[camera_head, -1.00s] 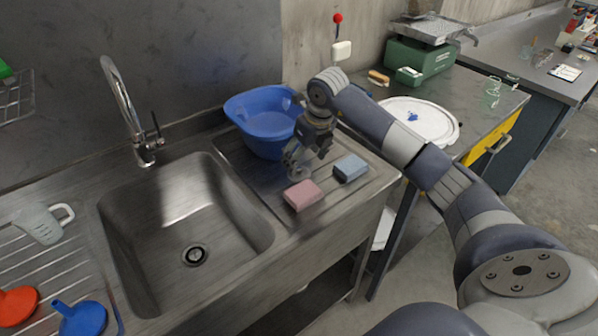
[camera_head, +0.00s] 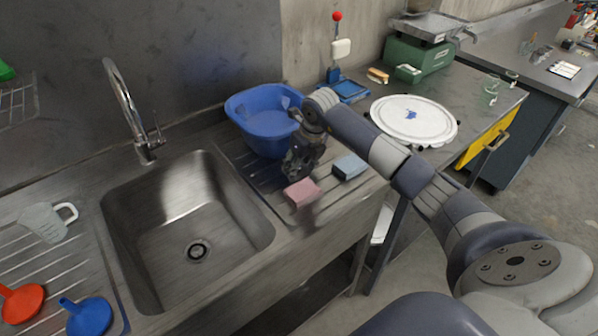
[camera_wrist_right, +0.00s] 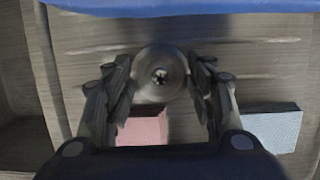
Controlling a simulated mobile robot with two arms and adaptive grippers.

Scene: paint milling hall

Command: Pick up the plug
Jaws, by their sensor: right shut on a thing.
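The plug (camera_wrist_right: 160,76) is a round, grey metal disc with a small dark centre, seen between the two fingers in the right wrist view. My right gripper (camera_wrist_right: 160,92) is shut on it. In the head view my right gripper (camera_head: 297,170) is over the ribbed drainboard (camera_head: 338,200), just behind the pink sponge and in front of the blue basin. The plug cannot be made out there. The drainboard is right of the steel sink (camera_head: 185,215), whose drain (camera_head: 197,250) shows a dark centre. My left gripper is not in view.
A pink sponge (camera_head: 302,192) and a blue sponge (camera_head: 349,167) lie close to the right gripper. A blue basin (camera_head: 266,122) stands behind it. The tap (camera_head: 128,110) rises behind the sink. A jug (camera_head: 48,222) and red and blue funnels (camera_head: 88,316) are at left.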

